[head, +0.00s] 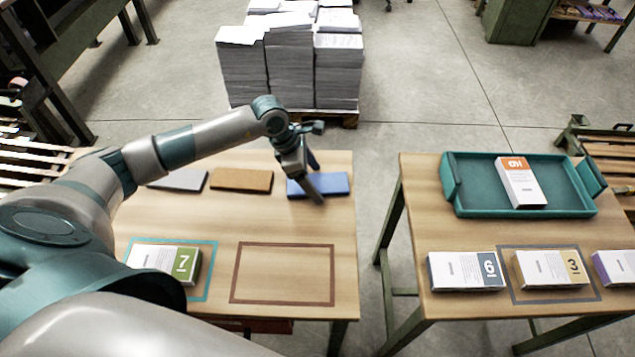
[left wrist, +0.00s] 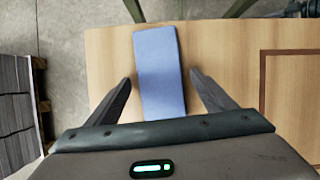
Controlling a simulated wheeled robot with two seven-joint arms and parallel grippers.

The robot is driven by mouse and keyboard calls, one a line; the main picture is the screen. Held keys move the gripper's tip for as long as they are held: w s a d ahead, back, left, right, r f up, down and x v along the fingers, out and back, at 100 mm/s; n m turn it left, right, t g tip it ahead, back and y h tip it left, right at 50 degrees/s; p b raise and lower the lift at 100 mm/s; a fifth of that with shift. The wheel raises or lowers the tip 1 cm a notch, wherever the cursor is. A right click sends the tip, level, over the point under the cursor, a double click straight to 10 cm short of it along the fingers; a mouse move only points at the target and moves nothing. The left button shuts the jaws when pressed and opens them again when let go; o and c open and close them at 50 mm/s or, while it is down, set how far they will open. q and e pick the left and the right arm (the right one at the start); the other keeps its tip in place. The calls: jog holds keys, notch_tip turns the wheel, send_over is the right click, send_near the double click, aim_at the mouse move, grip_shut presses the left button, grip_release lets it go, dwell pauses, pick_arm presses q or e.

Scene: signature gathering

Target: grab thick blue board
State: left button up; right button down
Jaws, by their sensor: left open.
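The thick blue board (head: 332,184) lies flat near the far right corner of the left table. My left gripper (head: 314,180) is over it, pointing down, and covers part of it in the head view. In the left wrist view, the blue board (left wrist: 160,70) lies lengthwise between the two spread fingers of my left gripper (left wrist: 160,88). The fingers are open, one on each side of the board, with a gap on both sides. I cannot tell whether the fingertips are at the board's height. My right gripper is not in view.
A brown board (head: 242,180) and a grey board (head: 180,180) lie left of the blue one. Nearer are a "7" stack (head: 165,262) and an empty brown outline (head: 283,300). A second table holds a teal tray (head: 470,211) and several stacks. Paper piles (head: 290,75) stand behind.

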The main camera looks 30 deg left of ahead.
aim_at(316, 186)
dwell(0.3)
pick_arm(q)
jog(key=c, duration=1.2)
jog(key=shift+r, duration=0.15)
